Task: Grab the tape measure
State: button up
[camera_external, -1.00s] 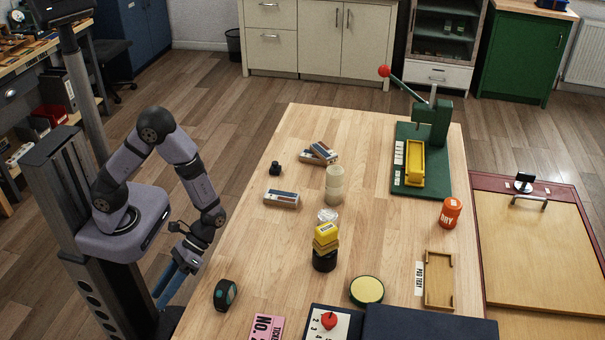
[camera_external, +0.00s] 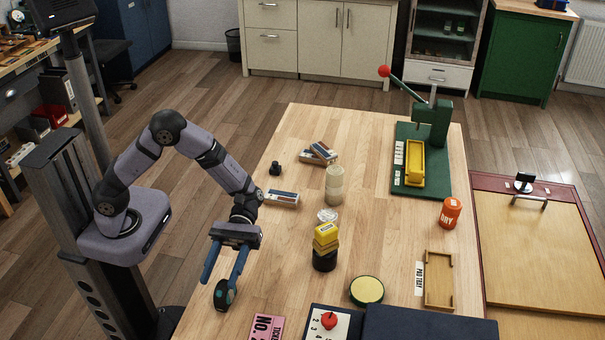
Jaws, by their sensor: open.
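The tape measure (camera_external: 222,298) is a small rounded black and teal thing at the left front edge of the wooden table. My gripper (camera_external: 219,283) has its two blue fingers spread apart and pointing down toward it. Nothing is held between the fingers.
A pink card (camera_external: 266,328) and a numbered board (camera_external: 330,323) lie at the front. Bare table lies between the tape measure and the jar.

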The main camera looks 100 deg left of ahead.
aim_at(219, 304)
jog(key=shift+a+f+g+y+p, duration=0.3)
jog(key=shift+a+f+y+p, duration=0.1)
jog(key=shift+y+p, duration=0.2)
jog(key=shift+w+a+f+g+y+p, duration=0.1)
jog(key=shift+a+f+g+y+p, duration=0.1)
jog(key=shift+a+f+y, duration=0.35)
jog(key=shift+a+f+g+y+p, duration=0.1)
jog(key=shift+a+f+y+p, duration=0.1)
jog(key=shift+f+y, duration=0.4)
jog(key=shift+h, duration=0.25)
jog(key=shift+w+p+x, duration=0.15)
jog(key=shift+p+x, duration=0.15)
jog(key=shift+x, duration=1.6)
jog(key=shift+w+p+x, duration=0.15)
jog(key=shift+p+x, duration=0.1)
jog(key=shift+x, duration=1.65)
jog(key=shift+a+f, duration=0.1)
jog(key=shift+f, duration=0.05)
grip_shut()
